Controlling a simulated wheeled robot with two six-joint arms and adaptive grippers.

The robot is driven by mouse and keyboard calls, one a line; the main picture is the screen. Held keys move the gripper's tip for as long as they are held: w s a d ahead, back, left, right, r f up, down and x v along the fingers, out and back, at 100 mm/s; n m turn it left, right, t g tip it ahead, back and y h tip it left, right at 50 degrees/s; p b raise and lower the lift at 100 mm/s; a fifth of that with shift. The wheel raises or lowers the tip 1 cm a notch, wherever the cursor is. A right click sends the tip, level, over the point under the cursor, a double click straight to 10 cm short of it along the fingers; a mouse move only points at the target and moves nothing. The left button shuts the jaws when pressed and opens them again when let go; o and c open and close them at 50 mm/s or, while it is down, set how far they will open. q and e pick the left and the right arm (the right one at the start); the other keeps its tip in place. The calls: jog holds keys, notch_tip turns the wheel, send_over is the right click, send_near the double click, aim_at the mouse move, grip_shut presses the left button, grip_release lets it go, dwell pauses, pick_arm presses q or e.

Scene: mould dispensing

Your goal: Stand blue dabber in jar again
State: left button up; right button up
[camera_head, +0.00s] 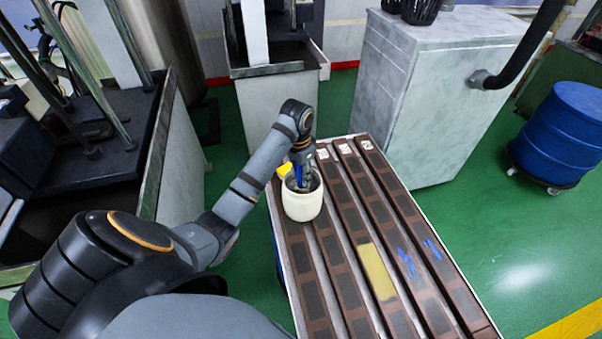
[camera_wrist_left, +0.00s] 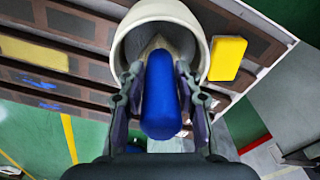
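The blue dabber (camera_wrist_left: 160,98) is between the two fingers of my left gripper (camera_wrist_left: 160,98), which is closed on its blue handle. The dabber's pale tip points into the mouth of the white jar (camera_wrist_left: 205,30). In the head view the jar (camera_head: 303,204) stands upright on the table, and my left gripper (camera_head: 299,180) is at its mouth with a bit of blue showing. I cannot tell whether the tip touches the jar's bottom. My right gripper is not in view.
A yellow block (camera_wrist_left: 228,58) lies beside the jar. Long brown moulds (camera_head: 345,215) run along the table, one with a yellow-filled cavity (camera_head: 376,271) and two with blue smears (camera_head: 405,262). A grey cabinet (camera_head: 430,90) and a blue drum (camera_head: 563,130) stand beyond on the green floor.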

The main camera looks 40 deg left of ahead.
pick_arm(q)
jog(key=shift+o, duration=1.4)
jog(key=shift+r, duration=0.25)
jog(key=r+p, duration=0.3)
jog(key=r, duration=0.1)
jog(key=r+p, duration=0.7)
jog(key=r, duration=0.1)
jog(key=shift+s+p, duration=0.35)
jog(key=shift+s, duration=0.05)
jog(key=shift+f, duration=0.1)
jog(key=shift+a, duration=0.1)
